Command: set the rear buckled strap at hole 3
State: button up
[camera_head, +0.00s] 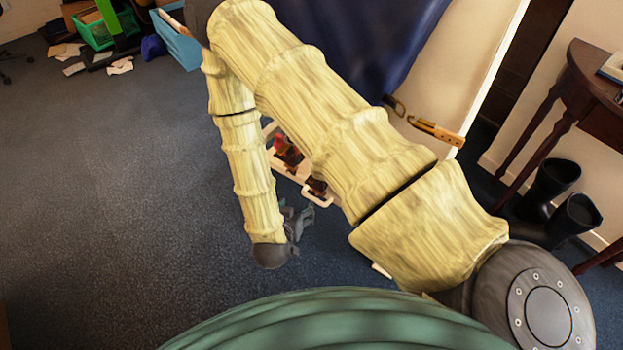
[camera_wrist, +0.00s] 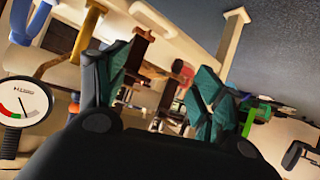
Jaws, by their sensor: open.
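In the head view, an orange-tan strap end (camera_head: 437,132) and a dark metal buckle (camera_head: 396,106) show at the edge of a dark blue cloth (camera_head: 355,40) on a cream body. They look apart from each other. Whether this is the rear strap, I cannot tell, and no hole number is readable. My gripper (camera_head: 298,217) is low over the floor, left of and well away from the strap, partly behind my arm. In the wrist view my gripper (camera_wrist: 160,72) has its two teal fingers spread, with nothing held between them.
A white tray (camera_head: 318,199) with reddish items is partly hidden behind my arm. A dark wooden table (camera_head: 590,85) and black boots (camera_head: 572,220) stand at right. Crates (camera_head: 95,35) sit far left. A dial gauge (camera_wrist: 22,108) shows in the wrist view. The left carpet is clear.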

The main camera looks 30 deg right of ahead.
aim_at(310, 186)
jog(key=w+d+m+h+b, duration=0.2)
jog(key=d+b, duration=0.1)
jog(key=b, duration=0.2)
jog(key=w+d+m+g+h+b, duration=0.1)
jog(key=d+h+b, duration=0.2)
jog(key=b, duration=0.2)
jog(key=w+d+m+h+b, duration=0.2)
jog(key=d+h+b, duration=0.1)
jog(key=b, duration=0.3)
jog(key=shift+w+d+f+m, duration=0.2)
jog(key=shift+w+f+m, duration=0.1)
jog(key=shift+w+f, duration=0.05)
jog(key=shift+c, duration=0.4)
jog(key=c, duration=1.4)
jog(key=shift+r, duration=0.1)
